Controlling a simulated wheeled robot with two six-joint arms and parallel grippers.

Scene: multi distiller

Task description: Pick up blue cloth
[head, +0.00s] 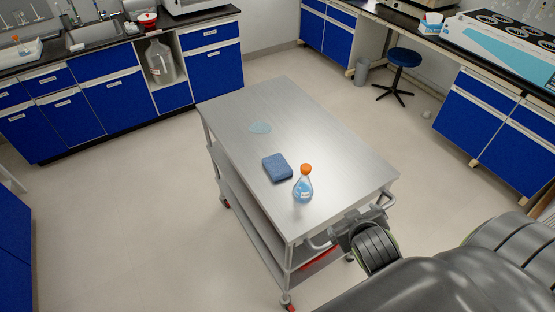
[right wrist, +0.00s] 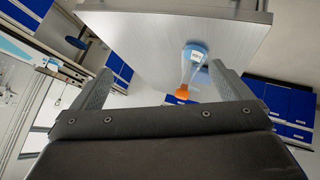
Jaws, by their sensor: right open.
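The blue cloth (head: 277,167) is a folded, flat square pad lying on the metal top of the cart (head: 330,150). It sits just left of a flask (head: 303,188) with blue liquid and an orange cap. My right gripper (head: 352,222) is at the cart's near right edge, beside its handle, apart from the cloth. In the right wrist view my right gripper (right wrist: 160,78) is open and empty, its two fingers spread wide. My left gripper is not in view.
The rest of the top is clear. Blue cabinets (head: 105,105) with a sink line the back left. A stool (head: 403,62) and more cabinets stand at the right. Open floor surrounds the cart.

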